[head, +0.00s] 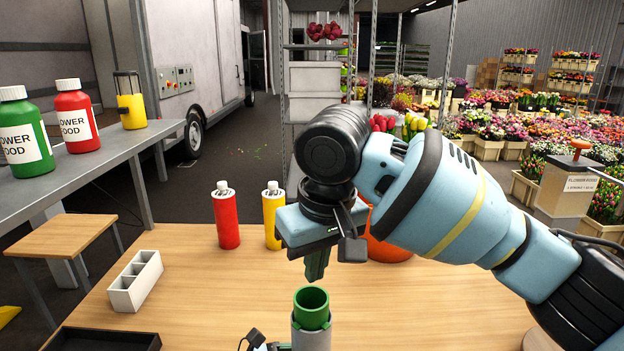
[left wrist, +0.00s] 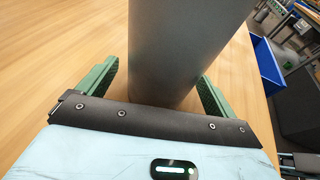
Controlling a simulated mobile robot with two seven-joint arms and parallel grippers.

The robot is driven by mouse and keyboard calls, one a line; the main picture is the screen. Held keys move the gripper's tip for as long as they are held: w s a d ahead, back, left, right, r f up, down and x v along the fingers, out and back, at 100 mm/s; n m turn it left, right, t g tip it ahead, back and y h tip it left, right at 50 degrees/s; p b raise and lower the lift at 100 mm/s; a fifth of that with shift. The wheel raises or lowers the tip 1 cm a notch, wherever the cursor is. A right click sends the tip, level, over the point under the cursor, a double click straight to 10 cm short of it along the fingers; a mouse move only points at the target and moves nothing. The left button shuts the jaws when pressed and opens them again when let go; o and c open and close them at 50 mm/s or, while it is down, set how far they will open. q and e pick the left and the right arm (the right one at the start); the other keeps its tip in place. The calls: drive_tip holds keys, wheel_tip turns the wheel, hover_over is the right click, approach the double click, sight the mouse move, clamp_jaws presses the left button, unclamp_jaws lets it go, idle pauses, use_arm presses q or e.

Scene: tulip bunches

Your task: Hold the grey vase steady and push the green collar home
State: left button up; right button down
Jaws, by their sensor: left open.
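The grey vase (head: 311,341) stands upright at the bottom of the head view, its lower part cut off by the frame. The green collar (head: 311,308) sits in its mouth and stands up above the rim. My right gripper (head: 318,280) points down just above the collar, with a small gap between them. Its green fingers look closed together and empty. In the left wrist view the grey vase (left wrist: 180,45) stands between the fingers of my left gripper (left wrist: 160,85). They are open, one on each side of it. Only a bit of that gripper shows in the head view.
A red bottle (head: 226,220) and a yellow bottle (head: 272,215) stand behind the vase. An orange round object (head: 385,248) is partly hidden by my right arm. A white divided holder (head: 136,282) and a black tray (head: 105,339) lie left. Wood between is clear.

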use_arm(q)
drive_tip(key=v, duration=1.2)
